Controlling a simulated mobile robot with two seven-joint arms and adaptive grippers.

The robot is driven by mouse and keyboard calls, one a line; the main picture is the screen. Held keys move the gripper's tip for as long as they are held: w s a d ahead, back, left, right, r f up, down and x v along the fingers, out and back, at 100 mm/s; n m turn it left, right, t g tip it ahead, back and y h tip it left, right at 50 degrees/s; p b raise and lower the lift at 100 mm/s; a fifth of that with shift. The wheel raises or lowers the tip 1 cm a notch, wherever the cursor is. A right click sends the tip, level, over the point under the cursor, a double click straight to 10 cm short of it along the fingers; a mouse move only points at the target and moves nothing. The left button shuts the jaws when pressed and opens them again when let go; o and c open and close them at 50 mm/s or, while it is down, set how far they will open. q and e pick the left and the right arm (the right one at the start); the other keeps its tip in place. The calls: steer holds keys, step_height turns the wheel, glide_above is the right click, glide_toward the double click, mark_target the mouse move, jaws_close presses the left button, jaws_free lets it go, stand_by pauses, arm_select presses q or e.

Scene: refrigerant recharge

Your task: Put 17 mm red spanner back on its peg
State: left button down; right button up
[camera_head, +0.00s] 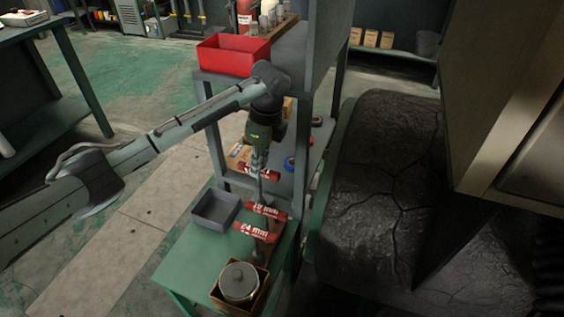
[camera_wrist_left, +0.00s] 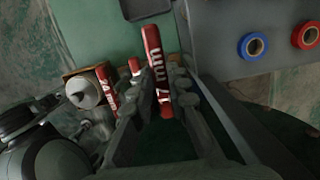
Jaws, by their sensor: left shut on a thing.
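My left gripper (camera_head: 259,166) is above the green bench, shut on a red spanner (camera_head: 268,174). In the left wrist view this spanner (camera_wrist_left: 156,66) lies between the fingers, with "mm" and a 7 readable in white on its red body. Two more red spanners, one (camera_head: 267,211) and another (camera_head: 255,232), show below the gripper in the head view. They also show in the left wrist view, one (camera_wrist_left: 107,88) left of the held spanner and one (camera_wrist_left: 135,67) close beside it. The peg for the held spanner cannot be made out. My right gripper is out of view.
A green bench (camera_head: 180,268) bears a grey tray (camera_head: 215,222) and a wooden box (camera_head: 261,292) with a metal pot (camera_head: 239,281). A grey shelf unit stands behind, with a red bin (camera_head: 232,56) and blue tape (camera_head: 290,163). A dark cracked mass (camera_head: 380,180) is at right.

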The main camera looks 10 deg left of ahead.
arm_select(q)
steer(key=shift+w+d+f+m+t, duration=0.1)
steer(key=shift+w+d+f+m, duration=0.05)
steer(key=shift+d+f+m, duration=0.65)
steer(key=shift+w+d+f+m+t, duration=0.15)
steer(key=shift+d+f+m, duration=0.35)
steer(key=shift+f, duration=0.55)
steer(key=shift+w+d+f+m+t, duration=0.15)
steer(key=shift+d+f+m, duration=0.35)
steer(key=shift+d+f, duration=0.35)
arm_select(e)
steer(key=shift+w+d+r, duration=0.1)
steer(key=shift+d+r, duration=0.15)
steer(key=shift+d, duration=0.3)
arm_select(q)
steer(key=shift+f, duration=0.1)
steer(key=shift+a+f, duration=0.1)
steer(key=shift+f, duration=0.2)
steer(key=shift+f, duration=1.05)
steer(key=c, duration=1.4)
jaws_free()
